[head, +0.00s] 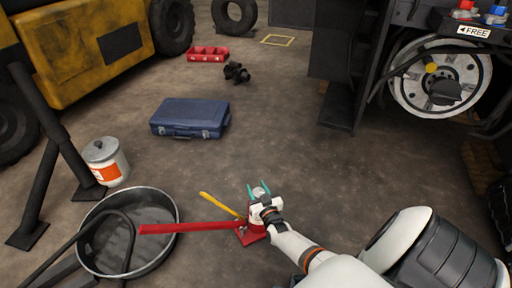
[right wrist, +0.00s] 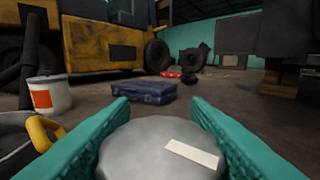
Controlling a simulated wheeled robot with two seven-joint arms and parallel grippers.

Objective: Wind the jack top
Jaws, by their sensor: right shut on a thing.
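The red jack (head: 251,235) stands upright on the concrete floor at the lower middle of the head view. Its long red handle (head: 190,228) points left over the round pan. Its round grey metal top (head: 260,191) shows above the body. It fills the lower middle of the right wrist view (right wrist: 160,150) and carries a pale stripe. My right gripper (head: 259,190) has its teal fingers on both sides of the top and is shut on it. The fingers hide the sides of the top. My left gripper does not show.
A yellow bar (head: 220,205) is just left of the jack. A black pan (head: 172,205) and a white can (head: 108,168) stand at the left. A blue case (head: 190,117) and red tray (head: 207,54) lie farther back. A forklift wheel (head: 438,82) is at right.

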